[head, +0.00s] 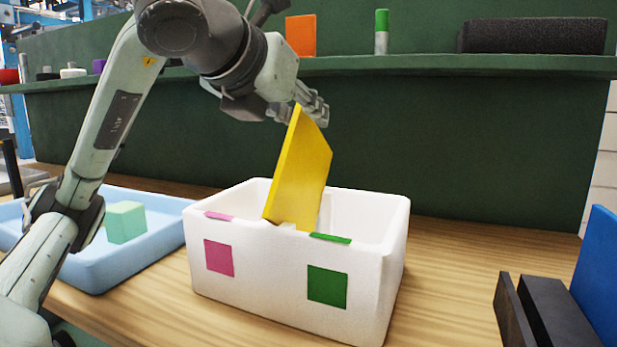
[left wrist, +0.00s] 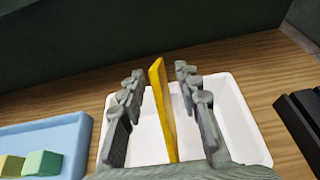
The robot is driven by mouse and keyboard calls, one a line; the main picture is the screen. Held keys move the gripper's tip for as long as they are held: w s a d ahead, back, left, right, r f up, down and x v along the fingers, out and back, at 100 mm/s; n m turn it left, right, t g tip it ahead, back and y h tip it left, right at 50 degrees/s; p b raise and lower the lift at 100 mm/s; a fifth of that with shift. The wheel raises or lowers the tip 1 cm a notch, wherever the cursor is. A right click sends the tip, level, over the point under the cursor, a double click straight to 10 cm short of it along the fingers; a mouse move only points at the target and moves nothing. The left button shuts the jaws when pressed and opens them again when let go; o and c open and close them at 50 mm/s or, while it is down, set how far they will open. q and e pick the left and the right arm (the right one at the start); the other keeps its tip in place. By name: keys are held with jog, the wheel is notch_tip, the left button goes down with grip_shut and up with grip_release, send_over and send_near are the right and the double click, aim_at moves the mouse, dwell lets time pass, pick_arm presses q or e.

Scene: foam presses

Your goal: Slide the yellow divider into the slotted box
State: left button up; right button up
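The yellow divider (head: 300,170) stands tilted, with its lower part inside the white slotted box (head: 375,295). I cannot tell whether its lower edge sits in a slot. The box has pink and green patches on its front wall and rim. My left gripper (head: 298,108) is at the divider's top edge. In the left wrist view my left gripper (left wrist: 160,75) has its fingers on both sides of the divider (left wrist: 163,105), with gaps on each side, so it looks open. My right gripper is not in view.
A light blue tray (head: 105,280) with a mint green block (head: 125,222) is left of the box. A dark rack (head: 555,315) and a blue panel (head: 600,270) stand at the right. A green shelf (head: 420,65) runs behind. Bare table lies between box and rack.

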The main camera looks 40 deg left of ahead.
aim_at(318, 131)
pick_arm(q)
jog(key=x, duration=0.6)
jog(key=shift+a+f, duration=0.15)
jog(key=shift+a, duration=0.1)
grip_shut()
